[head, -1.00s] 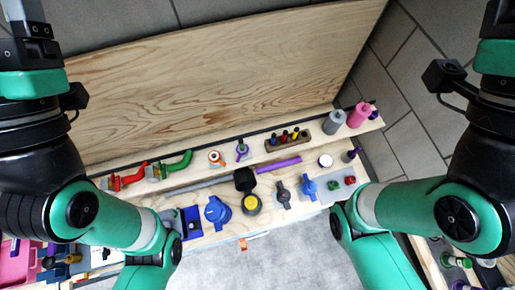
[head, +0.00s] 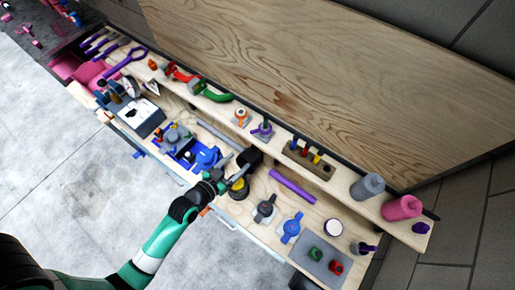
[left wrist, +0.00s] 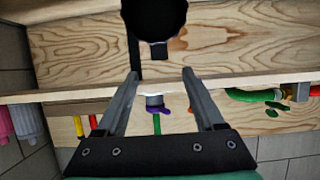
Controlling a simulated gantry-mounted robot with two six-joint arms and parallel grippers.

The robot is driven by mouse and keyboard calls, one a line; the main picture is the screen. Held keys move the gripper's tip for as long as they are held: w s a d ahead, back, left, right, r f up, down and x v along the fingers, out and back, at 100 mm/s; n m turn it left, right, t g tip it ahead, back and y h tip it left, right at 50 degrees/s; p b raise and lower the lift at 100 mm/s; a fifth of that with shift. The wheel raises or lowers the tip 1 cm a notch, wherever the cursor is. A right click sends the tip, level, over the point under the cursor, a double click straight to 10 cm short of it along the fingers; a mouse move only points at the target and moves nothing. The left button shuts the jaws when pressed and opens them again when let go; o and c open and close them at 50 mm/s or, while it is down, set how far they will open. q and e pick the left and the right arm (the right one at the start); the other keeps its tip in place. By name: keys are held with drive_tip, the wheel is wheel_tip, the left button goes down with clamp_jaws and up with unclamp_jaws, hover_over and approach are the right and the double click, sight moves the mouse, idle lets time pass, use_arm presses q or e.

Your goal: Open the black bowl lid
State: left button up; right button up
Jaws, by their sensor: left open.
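A round yellow-and-black piece (head: 238,188), which looks like the bowl with the black lid, stands on the wooden worktop below the shelf in the head view. My left gripper (head: 228,170) is just left of and above it, pointing towards the back panel. In the left wrist view my left gripper (left wrist: 160,75) is open with nothing between its fingers. A dark round piece with a scalloped rim (left wrist: 155,17) lies ahead of the fingertips, cut by the top edge. I cannot tell whether it is the lid. My right gripper is not in view.
A black block-like piece (head: 250,156) stands close beyond my left gripper. A blue fitting (head: 206,158) is to its left; a grey fitting (head: 265,208) and another blue fitting (head: 291,228) are to the right. The shelf holds valves and bottles. A purple bar (head: 292,186) lies on the worktop.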

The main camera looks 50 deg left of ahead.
sight(255, 147)
use_arm(q)
drive_tip(key=b+x, duration=0.1)
drive_tip(key=x, duration=1)
drive_tip(key=shift+w+d+b, duration=0.1)
drive_tip(key=shift+w+b, duration=0.15)
drive_tip(key=shift+b, duration=0.1)
clamp_jaws()
idle(0.7)
